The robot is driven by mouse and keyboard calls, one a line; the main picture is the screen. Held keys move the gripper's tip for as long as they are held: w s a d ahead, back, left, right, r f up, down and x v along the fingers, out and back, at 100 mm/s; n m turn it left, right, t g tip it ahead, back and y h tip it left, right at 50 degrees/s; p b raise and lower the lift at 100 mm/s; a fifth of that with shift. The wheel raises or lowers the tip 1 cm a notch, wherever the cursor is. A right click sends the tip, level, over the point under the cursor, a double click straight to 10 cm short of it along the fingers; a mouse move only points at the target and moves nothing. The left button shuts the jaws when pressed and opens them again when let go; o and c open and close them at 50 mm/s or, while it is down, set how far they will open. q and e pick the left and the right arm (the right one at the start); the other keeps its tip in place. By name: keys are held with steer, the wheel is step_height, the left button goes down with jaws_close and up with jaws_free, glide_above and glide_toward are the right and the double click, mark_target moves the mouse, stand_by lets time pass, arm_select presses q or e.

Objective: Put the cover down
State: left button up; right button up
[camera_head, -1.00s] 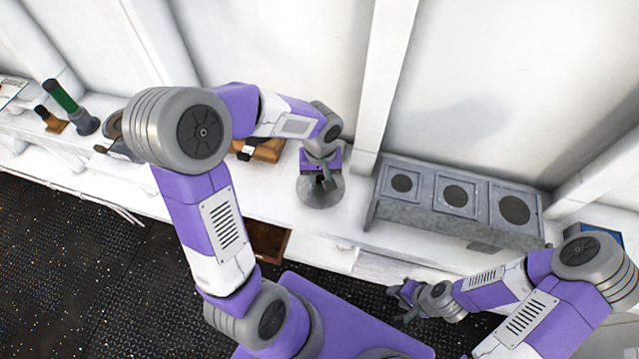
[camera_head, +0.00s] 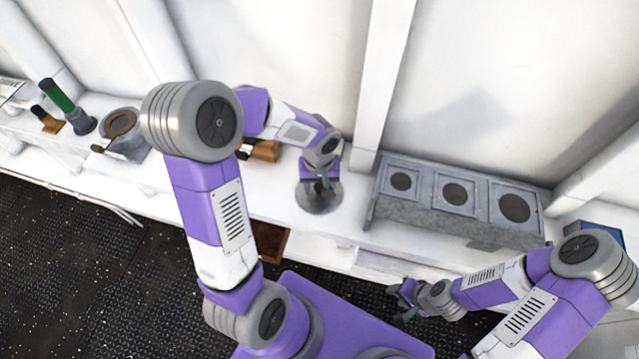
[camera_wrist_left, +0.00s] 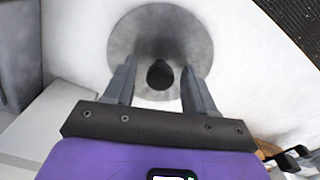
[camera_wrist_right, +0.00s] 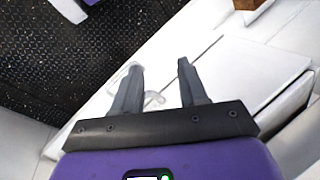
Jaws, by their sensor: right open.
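The cover is a round grey metal disc (camera_head: 318,202) with a dark knob, lying on the white counter left of the three-plate stove. In the left wrist view the cover (camera_wrist_left: 127,45) is seen from above, its dark knob (camera_wrist_left: 160,74) between my fingers. My left gripper (camera_head: 322,184) is above the cover; its fingers (camera_wrist_left: 160,72) are apart, with a gap on each side of the knob. My right gripper (camera_head: 403,298) is open and empty, low in front of the counter; its fingers (camera_wrist_right: 158,78) show apart in the right wrist view.
The grey stove (camera_head: 455,199) with three dark round plates stands right of the cover. A grey pot (camera_head: 121,125), a green-and-grey cylinder (camera_head: 62,99) and a brown block (camera_head: 46,118) stand at the left. A brown wooden item (camera_head: 264,150) is partly hidden behind my left arm.

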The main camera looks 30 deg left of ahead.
mark_target(319, 187)
arm_select(q)
steer(key=shift+r, duration=0.1)
steer(key=shift+r, duration=0.35)
step_height(319, 187, up, 12)
steer(key=p, duration=0.1)
steer(key=shift+f, duration=0.25)
steer(key=shift+s+f, duration=0.1)
